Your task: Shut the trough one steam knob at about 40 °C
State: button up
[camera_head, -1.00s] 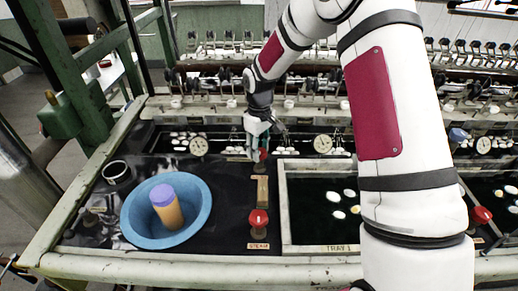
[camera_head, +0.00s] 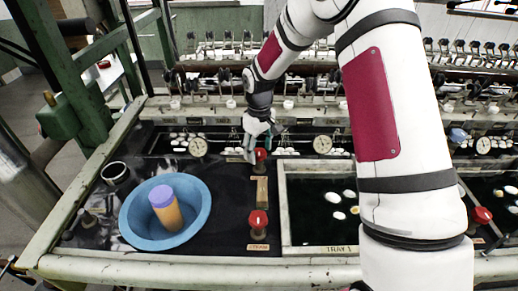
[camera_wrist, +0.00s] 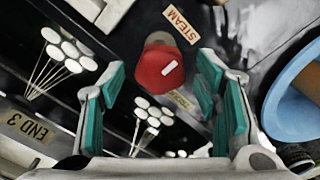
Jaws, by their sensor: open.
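A red steam knob (camera_wrist: 160,69) with a white mark shows between the fingers in the wrist view, apart from both pads. A STEAM label (camera_wrist: 182,25) lies beside it. In the head view this far red knob (camera_head: 261,155) is right below my gripper (camera_head: 257,141), partly hidden by it. My gripper, with teal pads, also shows in the wrist view (camera_wrist: 162,82); it is open and empty. A second red knob (camera_head: 258,220) stands at the front, beside another STEAM label (camera_head: 258,246). Round dials (camera_head: 198,147) (camera_head: 323,145) stand at the back; their readings are too small to tell.
A blue basin (camera_head: 136,220) holding an orange cylinder with a purple top (camera_head: 166,210) stands left of the knobs. A framed trough (camera_head: 286,220) marked TRAY 1 with white cocoons is to the right. A dark cup (camera_head: 115,173) sits at the left edge. Reeling machinery lines the back.

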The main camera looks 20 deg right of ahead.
aim_at(259, 152)
notch_tip(259, 152, up, 12)
dwell(0.6)
jog(key=shift+r, duration=0.1)
dwell(0.9)
jog(key=s+r+m+t, duration=0.2)
jog(key=s+r, duration=1.1)
jog(key=s, duration=0.2)
jog(key=s+r+m+t, duration=0.1)
jog(key=s+m+t, duration=0.1)
jog(key=s, duration=1.5)
jog(key=shift+s+d+m+t, duration=0.15)
jog(key=shift+s+m+t, duration=0.15)
jog(key=shift+m+t, duration=0.15)
